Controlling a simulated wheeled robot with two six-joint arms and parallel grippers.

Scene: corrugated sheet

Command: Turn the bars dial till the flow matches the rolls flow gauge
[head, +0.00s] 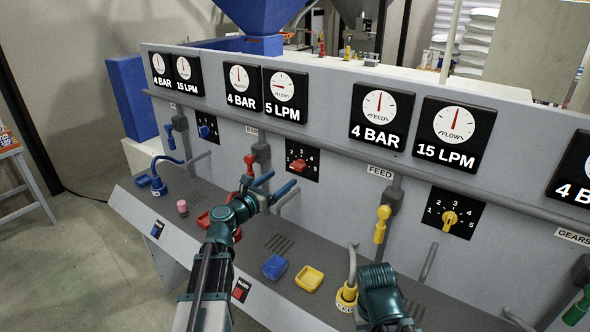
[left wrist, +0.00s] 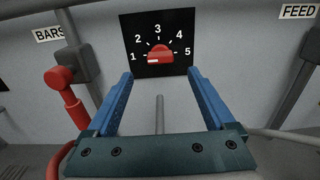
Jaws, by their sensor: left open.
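The red bars dial (head: 300,165) sits on a black plate numbered 1 to 5, right of the BARS label. In the left wrist view the dial (left wrist: 160,54) has its white mark toward the 1 side. The bars flow gauge (head: 285,88) reads 5 LPM. The far-left flow gauge (head: 183,70) reads 15 LPM; its station label is too small to read, so I cannot confirm it is rolls. My left gripper (head: 284,179) is open and empty, its blue fingers pointing at the dial, short of it. My right gripper's fingers do not show.
A red valve handle (head: 249,163) stands left of the dial. A grey pipe (left wrist: 160,115) stub stands below the dial, between the fingers in the wrist view. A yellow dial (head: 450,220) and yellow handle (head: 382,222) are to the right. Blue and yellow trays sit on the ledge.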

